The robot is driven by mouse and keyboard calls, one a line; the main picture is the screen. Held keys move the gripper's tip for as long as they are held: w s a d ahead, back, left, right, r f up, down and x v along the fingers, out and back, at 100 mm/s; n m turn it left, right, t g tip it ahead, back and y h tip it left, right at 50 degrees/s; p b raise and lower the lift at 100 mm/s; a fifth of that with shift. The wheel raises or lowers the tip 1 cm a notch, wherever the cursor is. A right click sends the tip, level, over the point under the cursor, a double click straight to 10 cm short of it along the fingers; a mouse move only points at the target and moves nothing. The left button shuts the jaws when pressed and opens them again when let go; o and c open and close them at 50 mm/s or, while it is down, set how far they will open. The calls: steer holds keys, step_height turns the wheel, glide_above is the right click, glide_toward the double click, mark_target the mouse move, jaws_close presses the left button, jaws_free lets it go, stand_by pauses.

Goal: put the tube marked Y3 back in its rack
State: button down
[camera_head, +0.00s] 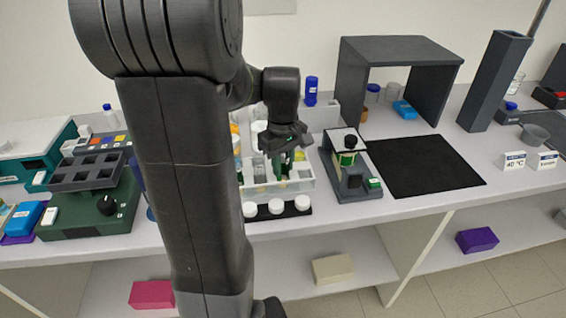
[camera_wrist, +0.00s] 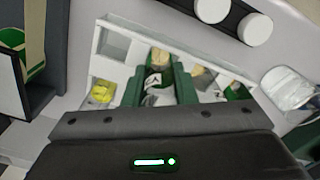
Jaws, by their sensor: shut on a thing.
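My gripper (camera_head: 284,158) points down over the white rack (camera_head: 303,185). In the wrist view its two green-edged fingers (camera_wrist: 158,88) are shut on a green tube (camera_wrist: 154,80) with a tan top and a white label. The label's marking is too small to read, so I cannot tell whether it is Y3. The held tube is over or within the rack (camera_wrist: 108,45); how deep it sits is hidden. Other tubes stand in the rack, including a yellow one (camera_wrist: 102,92) and a tan-topped green one (camera_wrist: 238,91).
Three white caps (camera_head: 275,206) sit on a black strip before the rack. A grey device (camera_head: 351,180) stands to its right, then a black mat (camera_head: 424,166) with free room. A green machine with a grey block (camera_head: 90,212) stands at left.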

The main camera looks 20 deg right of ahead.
steer(key=shift+f, duration=0.3)
steer(key=c, duration=1.1)
jaws_free()
step_height(320, 180, up, 14)
steer(key=shift+f, duration=0.2)
step_height(320, 180, down, 14)
steer(key=shift+r, duration=0.5)
